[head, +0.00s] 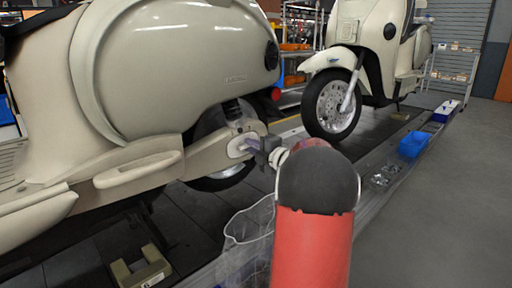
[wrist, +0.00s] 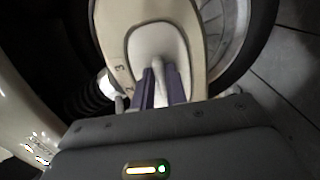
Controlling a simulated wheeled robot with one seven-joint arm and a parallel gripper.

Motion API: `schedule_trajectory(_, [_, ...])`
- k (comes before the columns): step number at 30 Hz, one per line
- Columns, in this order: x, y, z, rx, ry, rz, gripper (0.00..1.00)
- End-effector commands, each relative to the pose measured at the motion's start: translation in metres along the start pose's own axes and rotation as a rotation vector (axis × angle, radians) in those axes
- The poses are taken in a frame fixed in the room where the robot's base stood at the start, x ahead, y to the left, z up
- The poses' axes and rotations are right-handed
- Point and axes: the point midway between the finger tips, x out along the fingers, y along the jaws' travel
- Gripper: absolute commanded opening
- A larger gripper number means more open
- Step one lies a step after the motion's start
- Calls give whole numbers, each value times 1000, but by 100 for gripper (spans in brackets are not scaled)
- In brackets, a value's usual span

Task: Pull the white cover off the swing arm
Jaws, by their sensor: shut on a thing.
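The white cover (head: 236,148) sits on the end of the cream scooter's swing arm (head: 210,158), just below the spring. In the wrist view the cover (wrist: 146,42) is a pale oval plate with a raised middle rib, set in the cream swing arm (wrist: 113,45). My gripper (head: 249,144) reaches the cover from the right. In the wrist view its purple fingers (wrist: 161,80) are shut on the rib, one on each side. The cover appears seated in the swing arm. My red and black arm hides part of the conveyor's edge.
A clear bag-lined bin (head: 247,225) stands below my gripper. The rear wheel (head: 222,160) is behind the swing arm. A second scooter (head: 365,60) stands farther along the conveyor. A blue bin (head: 413,145) is on the right ledge. The grey floor at right is clear.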

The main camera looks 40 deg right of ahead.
Motion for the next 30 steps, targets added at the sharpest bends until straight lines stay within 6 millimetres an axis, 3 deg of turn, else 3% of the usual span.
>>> schedule_trajectory(1, [10, 3, -6, 3, 8, 9, 0])
schedule_trajectory(8, [10, 3, -6, 2, 8, 9, 0])
schedule_trajectory(30, [-12, 4, -9, -2, 19, 10, 0])
